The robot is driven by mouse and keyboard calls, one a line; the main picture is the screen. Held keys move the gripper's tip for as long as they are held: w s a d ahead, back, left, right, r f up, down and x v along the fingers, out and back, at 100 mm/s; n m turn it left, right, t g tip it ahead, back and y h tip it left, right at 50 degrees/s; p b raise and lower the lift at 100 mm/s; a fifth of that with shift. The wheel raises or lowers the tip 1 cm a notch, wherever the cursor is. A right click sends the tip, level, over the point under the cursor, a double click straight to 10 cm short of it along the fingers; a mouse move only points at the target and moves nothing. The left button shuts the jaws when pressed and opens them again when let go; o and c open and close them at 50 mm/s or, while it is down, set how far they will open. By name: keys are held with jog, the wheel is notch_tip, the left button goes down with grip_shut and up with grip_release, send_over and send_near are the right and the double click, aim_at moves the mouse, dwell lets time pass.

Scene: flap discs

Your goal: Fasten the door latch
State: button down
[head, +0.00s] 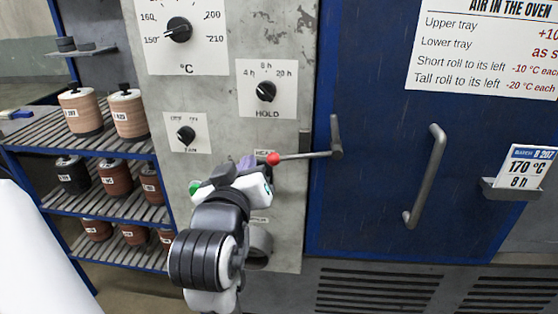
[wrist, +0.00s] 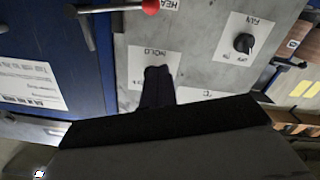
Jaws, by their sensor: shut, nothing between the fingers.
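The door latch (head: 308,155) is a grey lever on the left edge of the blue oven door (head: 380,130). It points left, nearly level, across the gap onto the grey control panel, and ends in a red knob (head: 273,158). In the wrist view the latch (wrist: 112,8) and red knob (wrist: 150,6) show at the top edge. My gripper (head: 246,164) is in front of the panel, just left of the knob in the head view. In the wrist view its dark fingers (wrist: 158,76) are together and empty, apart from the knob. My gripper hides part of the panel labels.
A vertical door handle (head: 426,175) stands out on the door. A card holder (head: 510,190) is at the right. The panel (head: 225,110) carries several dials, including the HOLD dial (head: 266,91). A rack (head: 100,150) with rolls stands at the left.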

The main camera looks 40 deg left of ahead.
jog(key=shift+a, duration=0.1)
jog(key=w+a+f+p, duration=0.3)
jog(key=w+a+f, duration=0.1)
jog(key=w, duration=0.6)
jog(key=shift+f, duration=0.15)
jog(key=shift+w+f, duration=0.1)
dwell(0.5)
